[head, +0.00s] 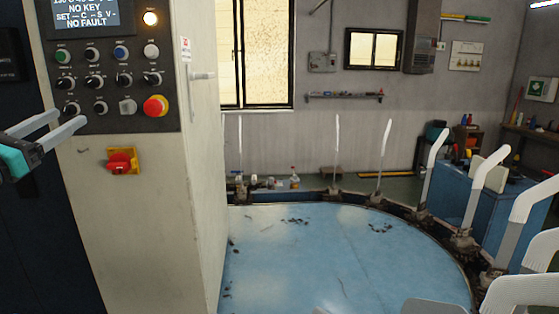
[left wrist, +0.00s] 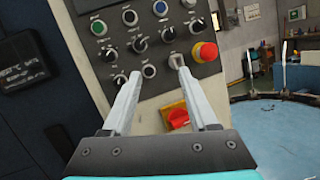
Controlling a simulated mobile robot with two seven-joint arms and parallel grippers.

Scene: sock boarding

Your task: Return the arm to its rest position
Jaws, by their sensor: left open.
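My left gripper (head: 58,130) is at the left edge of the head view, in front of the control panel (head: 120,112). Its two fingers are spread with nothing between them. In the left wrist view the open gripper (left wrist: 152,80) points at the panel's lower knobs. I cannot tell the exact gap between the fingertips and the panel. My right gripper is not in view.
A round blue table (head: 300,255) stands right of the cabinet (head: 150,240). Several upright white sock forms (head: 432,165) line its rim. A blue cabinet (head: 480,205) stands behind them at the right. A window (head: 265,50) is in the back wall.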

